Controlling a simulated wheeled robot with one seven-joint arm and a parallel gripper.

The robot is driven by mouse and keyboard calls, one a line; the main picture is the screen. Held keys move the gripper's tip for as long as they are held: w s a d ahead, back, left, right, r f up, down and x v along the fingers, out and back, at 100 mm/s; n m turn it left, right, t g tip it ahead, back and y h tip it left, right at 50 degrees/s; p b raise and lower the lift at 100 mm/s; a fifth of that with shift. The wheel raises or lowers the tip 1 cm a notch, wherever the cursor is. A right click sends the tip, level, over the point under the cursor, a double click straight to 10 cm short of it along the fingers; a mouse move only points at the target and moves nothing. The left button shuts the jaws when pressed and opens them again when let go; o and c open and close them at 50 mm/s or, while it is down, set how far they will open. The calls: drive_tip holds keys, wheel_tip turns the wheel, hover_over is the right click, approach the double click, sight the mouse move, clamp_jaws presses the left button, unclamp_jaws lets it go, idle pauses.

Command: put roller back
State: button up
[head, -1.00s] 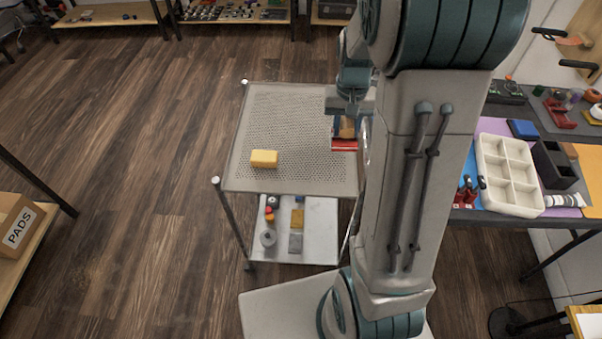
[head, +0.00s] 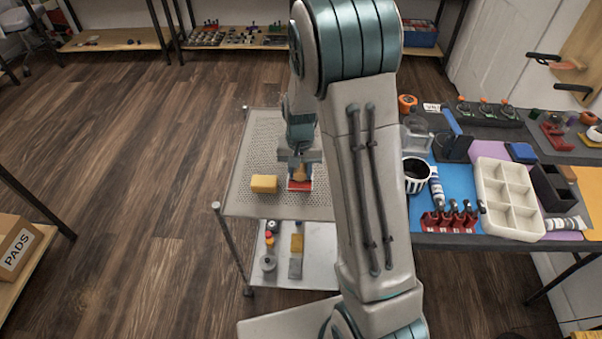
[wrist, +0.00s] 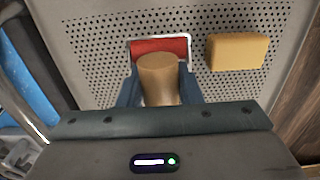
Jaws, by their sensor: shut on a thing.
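The roller, with a tan wooden handle (wrist: 160,75) and a red part (wrist: 160,47) beyond it, is in my gripper (wrist: 159,90). The blue fingers stand on both sides of the handle. In the head view my gripper (head: 300,160) is over the perforated top of the metal cart (head: 240,200), with the red part (head: 299,186) below the fingers. I cannot tell whether the red part touches the cart top.
A yellow block (head: 264,184) lies on the cart top, left of the roller in the head view. The cart's lower shelf (head: 320,255) holds several small items. A crowded workbench with a white compartment tray (head: 494,208) stands at the right. Bare floor lies to the left.

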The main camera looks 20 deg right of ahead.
drive_tip(key=shift+f, duration=0.9)
